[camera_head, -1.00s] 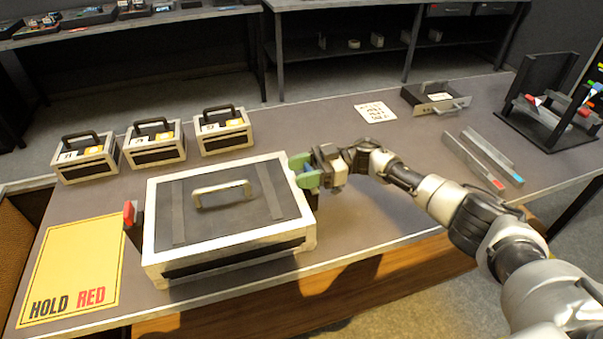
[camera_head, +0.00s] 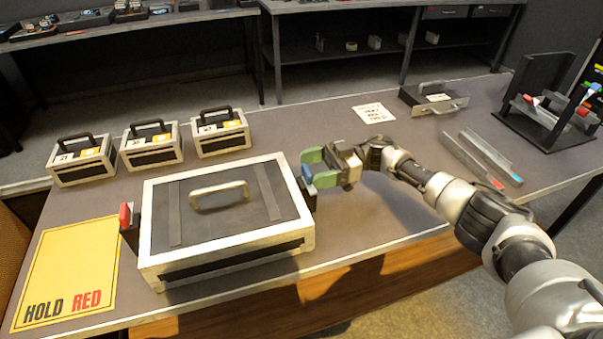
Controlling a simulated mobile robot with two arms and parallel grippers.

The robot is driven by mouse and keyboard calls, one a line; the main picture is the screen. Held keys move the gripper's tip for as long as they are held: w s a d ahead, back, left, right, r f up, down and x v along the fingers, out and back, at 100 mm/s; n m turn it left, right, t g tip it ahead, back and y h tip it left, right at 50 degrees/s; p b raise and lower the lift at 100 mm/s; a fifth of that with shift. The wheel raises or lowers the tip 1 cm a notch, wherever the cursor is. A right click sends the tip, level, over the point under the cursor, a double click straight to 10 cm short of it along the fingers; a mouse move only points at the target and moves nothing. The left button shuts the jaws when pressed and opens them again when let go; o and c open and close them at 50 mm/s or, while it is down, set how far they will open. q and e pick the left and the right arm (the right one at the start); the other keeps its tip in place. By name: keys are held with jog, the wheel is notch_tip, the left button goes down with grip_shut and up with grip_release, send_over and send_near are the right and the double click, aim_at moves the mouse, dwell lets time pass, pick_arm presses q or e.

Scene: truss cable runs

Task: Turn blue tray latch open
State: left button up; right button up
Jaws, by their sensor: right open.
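The blue tray latch (camera_head: 307,174) is a small blue piece on the right side of the large silver-framed tray box (camera_head: 285,244), which has a dark lid and a pale handle (camera_head: 219,193). My right gripper (camera_head: 311,168) has green fingers and is open beside the blue latch. Whether the fingers touch the latch is unclear. A red latch (camera_head: 125,214) stands at the left side of the same box. My left gripper is not in view.
A yellow "HOLD RED" sheet (camera_head: 70,270) lies left of the box. Several small handled boxes (camera_head: 152,146) stand behind it. Farther right are a white card (camera_head: 373,113), a grey drawer tray (camera_head: 431,98), metal rails (camera_head: 482,157) and a dark rack (camera_head: 545,110).

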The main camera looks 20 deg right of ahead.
jog(key=d+b, duration=0.1)
jog(key=d, duration=0.6)
jog(key=shift+w, duration=0.15)
